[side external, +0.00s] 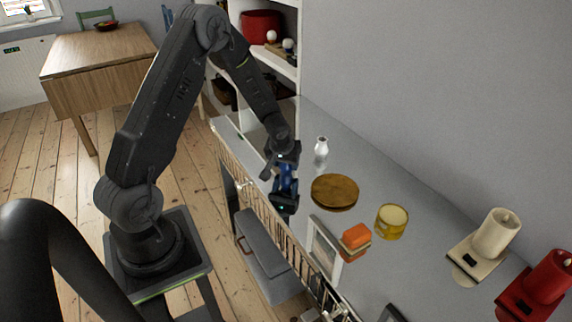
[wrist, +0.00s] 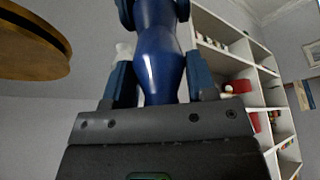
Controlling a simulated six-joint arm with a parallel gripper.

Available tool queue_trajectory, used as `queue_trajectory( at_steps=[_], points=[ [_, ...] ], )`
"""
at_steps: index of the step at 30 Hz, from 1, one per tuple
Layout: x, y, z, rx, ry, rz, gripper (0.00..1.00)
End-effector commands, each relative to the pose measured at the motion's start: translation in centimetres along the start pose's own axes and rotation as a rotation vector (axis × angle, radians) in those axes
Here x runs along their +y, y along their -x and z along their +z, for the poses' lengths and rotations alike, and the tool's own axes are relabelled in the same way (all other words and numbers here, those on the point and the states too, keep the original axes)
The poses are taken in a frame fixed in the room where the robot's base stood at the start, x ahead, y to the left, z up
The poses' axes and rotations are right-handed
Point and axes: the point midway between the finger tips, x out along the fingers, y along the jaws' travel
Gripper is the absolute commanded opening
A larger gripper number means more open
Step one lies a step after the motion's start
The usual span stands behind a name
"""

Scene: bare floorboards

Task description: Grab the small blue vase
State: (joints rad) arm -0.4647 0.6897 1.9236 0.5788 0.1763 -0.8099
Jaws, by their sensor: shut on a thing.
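The small blue vase (wrist: 160,62) is glossy dark blue and stands between the two fingers of my gripper (wrist: 158,85) in the wrist view. My gripper is shut on it. In the side view my gripper (side external: 285,180) is at the near edge of the grey surface, left of a round wooden board, with the blue vase (side external: 287,180) between its jaws. The vase is partly hidden by the gripper there. I cannot tell whether its base touches the surface.
The round wooden board (side external: 335,192) lies to the right, with a small white vase (side external: 321,147) behind it. White shelves (wrist: 240,70) rise behind.

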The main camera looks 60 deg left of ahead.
Motion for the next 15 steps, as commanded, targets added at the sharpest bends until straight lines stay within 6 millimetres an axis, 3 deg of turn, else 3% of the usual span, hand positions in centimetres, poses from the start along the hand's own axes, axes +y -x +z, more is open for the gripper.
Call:
queue_trajectory(
  at_steps=[15],
  points=[
    [0.0,1.1,-0.5,0.003,0.003,0.000,0.25]
  ],
)
